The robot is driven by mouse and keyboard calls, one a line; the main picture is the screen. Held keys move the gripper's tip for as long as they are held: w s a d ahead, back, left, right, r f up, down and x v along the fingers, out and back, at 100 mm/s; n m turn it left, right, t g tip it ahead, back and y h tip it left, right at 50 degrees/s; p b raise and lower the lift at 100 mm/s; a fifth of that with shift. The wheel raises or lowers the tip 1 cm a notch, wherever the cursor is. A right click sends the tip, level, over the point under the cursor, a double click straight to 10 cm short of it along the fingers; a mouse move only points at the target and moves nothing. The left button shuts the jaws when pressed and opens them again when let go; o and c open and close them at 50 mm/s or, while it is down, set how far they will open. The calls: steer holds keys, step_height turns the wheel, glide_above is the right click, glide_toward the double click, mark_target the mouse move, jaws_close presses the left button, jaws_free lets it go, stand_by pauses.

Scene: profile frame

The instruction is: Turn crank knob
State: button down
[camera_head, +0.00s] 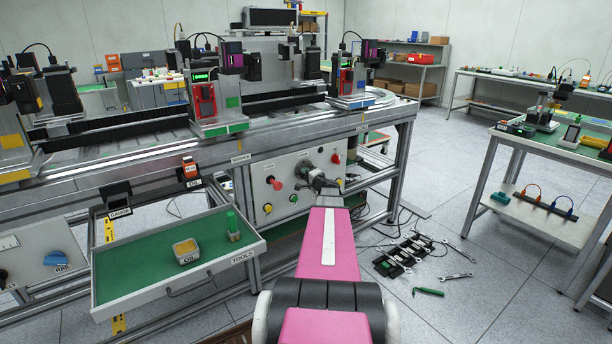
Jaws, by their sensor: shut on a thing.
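A pale control panel (289,168) is on the front of the workbench. The dark crank knob (316,177) is on its right part, just beyond the end of my pink arm. My gripper (321,184) is at the crank knob and shut on it. The fingers are small and dark here, and my arm's end partly hides the knob and the panel's lower right. The crank's exact angle is hard to tell.
An open green-lined tools drawer (135,272) sticks out at the left. Wrenches and a tool rack (404,256) lie on the floor at the right. A green-topped table (560,147) stands farther right.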

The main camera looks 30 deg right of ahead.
stand_by(0.4)
steer(key=c, duration=1)
jaws_free()
steer(key=s, duration=1.1)
steer(key=shift+d, duration=0.4)
